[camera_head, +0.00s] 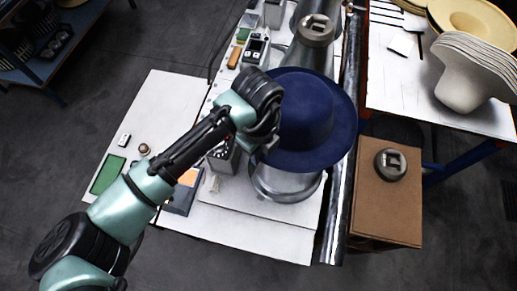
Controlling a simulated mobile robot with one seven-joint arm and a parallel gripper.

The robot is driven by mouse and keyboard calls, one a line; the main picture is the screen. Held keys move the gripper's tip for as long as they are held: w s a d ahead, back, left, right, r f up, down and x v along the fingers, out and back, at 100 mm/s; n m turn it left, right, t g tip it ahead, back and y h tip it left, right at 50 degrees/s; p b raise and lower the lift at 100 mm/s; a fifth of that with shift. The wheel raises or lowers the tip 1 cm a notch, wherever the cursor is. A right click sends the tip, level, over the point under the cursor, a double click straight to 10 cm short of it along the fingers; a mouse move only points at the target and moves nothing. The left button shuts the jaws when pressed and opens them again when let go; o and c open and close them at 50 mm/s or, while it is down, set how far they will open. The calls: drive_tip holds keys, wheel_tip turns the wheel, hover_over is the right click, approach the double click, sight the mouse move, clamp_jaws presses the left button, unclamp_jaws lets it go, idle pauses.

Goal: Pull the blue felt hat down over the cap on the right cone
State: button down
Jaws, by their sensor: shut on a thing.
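The blue felt hat (312,106) is right of the picture's middle, with its round crown up and its wide brim slightly tilted. My gripper (268,147) is at the left edge of the brim and shut on it; the fingertips are mostly hidden by my wrist. The hat is above a shiny metal cone (288,188), whose lower part shows below the brim. The hat hides the top of this cone and any cap there. I cannot tell how far down the hat sits.
Behind the hat stands another metal cone with a grey slotted cap (316,30). A similar grey cap (390,164) lies on a brown box (386,216) at right. Pale hats (468,75) are stacked on a white table (395,88). A metal rail (343,190) runs right of the cone.

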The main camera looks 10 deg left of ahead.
wheel_tip(320, 180, down, 11)
drive_tip(key=b, duration=0.7)
drive_tip(key=shift+r+b, duration=0.2)
drive_tip(key=shift+b, duration=0.15)
drive_tip(key=shift+s+d, duration=0.25)
drive_tip(key=shift+d, duration=0.2)
drive_tip(key=shift+f, duration=0.4)
idle(0.8)
idle(0.3)
drive_tip(key=c, duration=0.9)
unclamp_jaws()
drive_tip(key=shift+o, duration=0.2)
drive_tip(key=shift+r, duration=0.15)
drive_tip(key=shift+r+p, duration=3)
drive_tip(key=shift+r, duration=0.65)
